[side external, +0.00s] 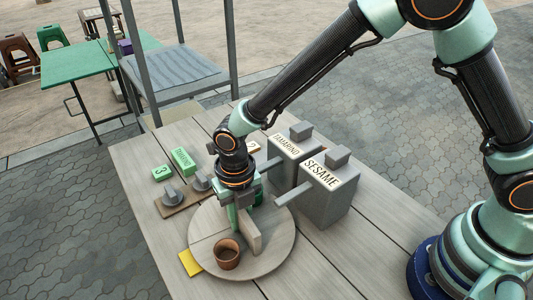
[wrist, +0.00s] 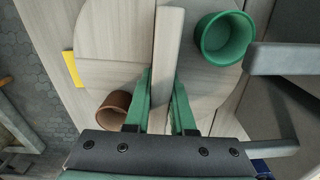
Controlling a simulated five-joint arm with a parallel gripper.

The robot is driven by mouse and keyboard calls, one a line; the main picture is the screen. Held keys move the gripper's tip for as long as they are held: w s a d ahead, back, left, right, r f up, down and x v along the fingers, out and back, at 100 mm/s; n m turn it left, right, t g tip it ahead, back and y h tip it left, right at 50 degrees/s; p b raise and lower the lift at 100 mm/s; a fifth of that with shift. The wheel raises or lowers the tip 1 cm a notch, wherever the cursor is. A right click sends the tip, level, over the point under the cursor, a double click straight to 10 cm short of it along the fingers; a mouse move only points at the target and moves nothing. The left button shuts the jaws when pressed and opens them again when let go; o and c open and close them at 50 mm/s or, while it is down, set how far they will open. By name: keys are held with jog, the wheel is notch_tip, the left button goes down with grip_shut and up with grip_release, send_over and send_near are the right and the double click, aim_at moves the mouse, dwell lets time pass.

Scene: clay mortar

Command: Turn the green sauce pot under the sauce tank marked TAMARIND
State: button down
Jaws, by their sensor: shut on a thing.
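The green sauce pot (wrist: 225,38) stands on the round wooden turntable (side external: 203,222), right of its upright wooden bar (wrist: 168,50). In the side view the pot (side external: 258,196) is mostly hidden behind my gripper (side external: 243,222). My gripper also shows in the wrist view (wrist: 162,95), shut on the bar. The TAMARIND tank (side external: 292,150) stands behind the turntable. In the wrist view the upper spout (wrist: 290,58), apparently TAMARIND's, ends at the pot's right edge; exact alignment is unclear. A brown pot (side external: 227,255) sits on the bar's other side.
The SESAME tank (side external: 325,195) stands nearer my base, its spout (side external: 292,195) pointing toward the turntable. A yellow card (side external: 190,263) lies by the turntable.

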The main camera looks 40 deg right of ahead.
dwell(0.3)
jog(key=c, duration=0.8)
grip_release()
jog(key=shift+o, duration=0.2)
notch_tip(320, 180, up, 12)
jog(key=shift+r, duration=0.1)
